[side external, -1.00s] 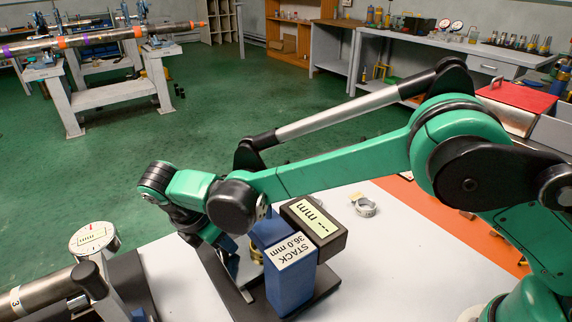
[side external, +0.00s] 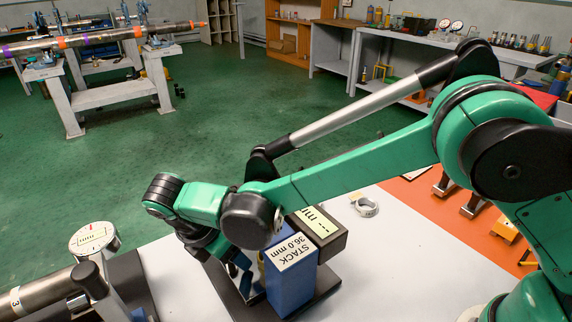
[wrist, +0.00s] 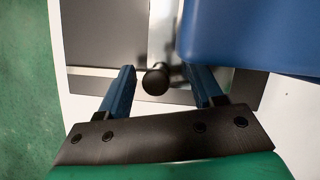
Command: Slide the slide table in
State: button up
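A dark round knob (wrist: 156,82) shows in the wrist view at the end of a bright metal strip (wrist: 162,35), which appears to be part of the slide table. My gripper (wrist: 161,82) is open, with one blue finger on each side of the knob and gaps visible on both sides. A blue block (side external: 290,285) labelled "STACK 36.0 mm" stands on a dark base plate (side external: 325,287). It also fills the top right of the wrist view (wrist: 255,35). In the side view my wrist and the block hide most of the slide table.
A display box (side external: 322,232) sits behind the blue block. A metal ring (side external: 366,207) lies on the white bench top (side external: 185,285). A pipe (side external: 40,290) and a round dial (side external: 95,238) stand at the lower left. Some white bench is clear left of the base plate.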

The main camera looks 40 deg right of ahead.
jog(key=shift+r, duration=0.1)
jog(key=shift+v, duration=2.75)
